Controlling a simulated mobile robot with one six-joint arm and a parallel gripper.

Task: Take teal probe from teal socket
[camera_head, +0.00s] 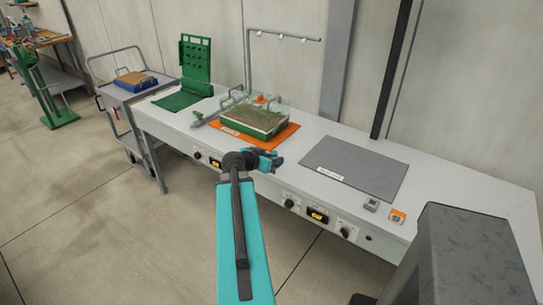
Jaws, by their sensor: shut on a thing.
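My gripper (276,161) is at the end of my teal arm, in front of the bench and near its front edge in the picture. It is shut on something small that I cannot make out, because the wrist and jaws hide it. I cannot pick out the teal probe or the teal socket for certain in this view. A small grey block (371,204) and a small orange-marked piece (397,216) are at the bench's front right.
The white bench (440,182) carries a green tray (270,131) of soil with a clear cover on an orange mat (230,131). A bare grey mat (365,172) lies to the right. A green pegboard stand (195,58) and a trolley (115,92) are at the left.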

